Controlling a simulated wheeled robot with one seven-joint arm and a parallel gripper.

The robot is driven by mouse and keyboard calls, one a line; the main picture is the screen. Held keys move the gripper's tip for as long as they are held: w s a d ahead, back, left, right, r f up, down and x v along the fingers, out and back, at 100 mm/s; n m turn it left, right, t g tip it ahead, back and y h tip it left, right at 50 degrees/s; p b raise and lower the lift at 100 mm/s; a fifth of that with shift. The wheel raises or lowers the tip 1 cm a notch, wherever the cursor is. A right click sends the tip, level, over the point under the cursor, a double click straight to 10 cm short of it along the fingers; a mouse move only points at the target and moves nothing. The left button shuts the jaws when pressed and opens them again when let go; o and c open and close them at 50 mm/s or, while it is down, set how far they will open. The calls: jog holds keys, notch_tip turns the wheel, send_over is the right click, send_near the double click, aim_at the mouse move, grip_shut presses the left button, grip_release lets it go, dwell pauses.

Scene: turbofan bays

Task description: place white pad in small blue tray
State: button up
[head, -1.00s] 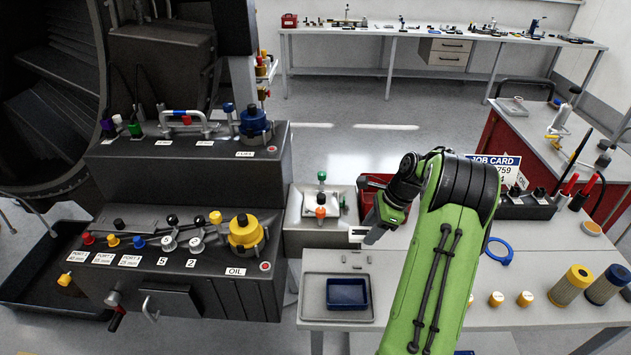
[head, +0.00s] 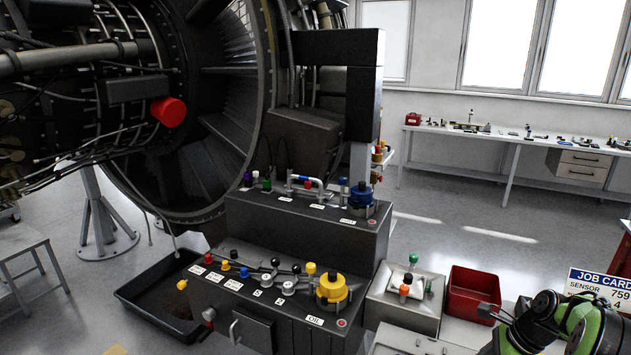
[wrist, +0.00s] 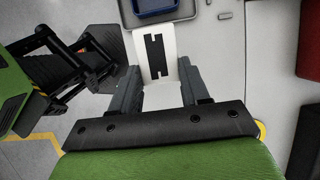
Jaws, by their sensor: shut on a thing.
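The white pad (wrist: 142,58), with a black strip on its face, is between the two grey fingers of my gripper (wrist: 158,75) in the wrist view. My gripper is shut on it. The small blue tray (wrist: 168,13) is at the top edge of the wrist view, just beyond the far end of the pad and partly cut off. I cannot tell the height of the pad over the tray's level. In the head view, my arm is at the lower right corner; the pad and the blue tray are not visible there.
A red bin (head: 474,290) stands beside a grey box (head: 410,306) with green and orange knobs. A pale grey tray (head: 395,341) is cut off at the bottom edge. The dark console (head: 300,235) with coloured caps stands left of them. Floor shows below the bench in the wrist view.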

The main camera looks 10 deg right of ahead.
jog(key=shift+s+a+n, duration=0.5)
jog(key=shift+a+n, duration=0.2)
jog(key=shift+a, duration=0.15)
jog(key=w+a+n, duration=0.1)
jog(key=w+a+f+n+g, duration=0.1)
jog(key=shift+a+f, duration=0.25)
jog(key=shift+a, duration=0.05)
jog(key=a+f+n+g, duration=0.1)
jog(key=a+n, duration=0.2)
jog(key=w+a+f+n+g, duration=0.1)
jog(key=a+n, duration=0.2)
jog(key=a, duration=0.1)
jog(key=w+a+f+n+g, duration=0.1)
jog(key=a+n+g, duration=0.1)
jog(key=a+n, duration=0.1)
jog(key=shift+w+a, duration=0.15)
jog(key=shift+a, duration=0.25)
jog(key=w+a+f+n+g+h, duration=0.1)
jog(key=a+f+n+h, duration=0.1)
jog(key=a+n, duration=0.4)
jog(key=w+a+f+n+g+h, duration=0.1)
jog(key=w+a+f+n, duration=0.1)
jog(key=a+n, duration=0.4)
jog(key=shift+a+h, duration=0.4)
jog(key=shift+a, duration=0.25)
jog(key=shift+w, duration=0.1)
